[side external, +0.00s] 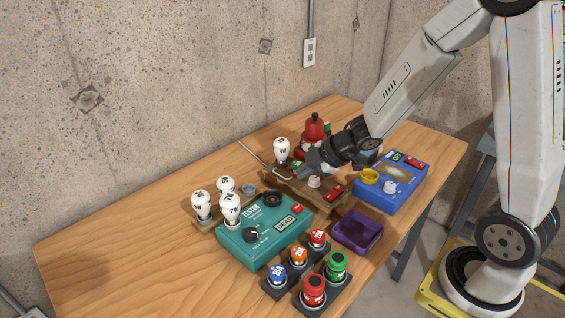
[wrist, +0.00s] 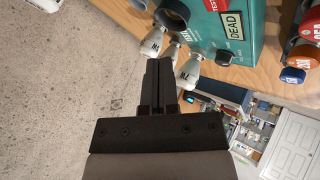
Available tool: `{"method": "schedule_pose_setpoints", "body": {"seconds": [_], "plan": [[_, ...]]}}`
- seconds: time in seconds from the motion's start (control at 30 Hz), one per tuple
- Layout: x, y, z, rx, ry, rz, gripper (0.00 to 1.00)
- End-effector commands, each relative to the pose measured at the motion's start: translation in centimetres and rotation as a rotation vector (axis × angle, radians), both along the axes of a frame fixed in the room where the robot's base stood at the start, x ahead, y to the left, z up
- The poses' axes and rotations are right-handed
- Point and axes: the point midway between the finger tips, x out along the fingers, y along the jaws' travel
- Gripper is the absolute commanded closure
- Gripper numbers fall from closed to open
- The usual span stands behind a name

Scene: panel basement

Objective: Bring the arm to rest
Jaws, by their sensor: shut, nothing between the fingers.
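My gripper (side external: 306,163) hangs above the wooden board on the table, near a white bulb (side external: 282,148) that stands on the board's left part. In the wrist view my gripper (wrist: 158,68) is shut, with its dark fingers together and nothing between them. I cannot tell from the side external view whether the fingers touch anything. The arm reaches in from the right, bent at the elbow. Part of the board is hidden behind the gripper.
The table (side external: 120,235) holds a teal tester (side external: 262,232), a blue box (side external: 392,182), a purple tray (side external: 343,245), several white bulbs (side external: 201,204) and colored canisters (side external: 337,265). A red object (side external: 314,128) stands behind the gripper. The table's left part is clear.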

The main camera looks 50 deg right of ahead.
Motion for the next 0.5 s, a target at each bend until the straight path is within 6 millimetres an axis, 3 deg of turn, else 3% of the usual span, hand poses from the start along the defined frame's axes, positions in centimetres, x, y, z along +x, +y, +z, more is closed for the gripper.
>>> {"method": "schedule_pose_setpoints", "body": {"seconds": [0.27, 0.5], "plan": [[-1.5, -1.4, 0.4, 0.027, 0.096, -0.349, 1.00], [-4.5, -1.6, 0.2, 0.087, 0.226, -0.629, 1.00]]}}
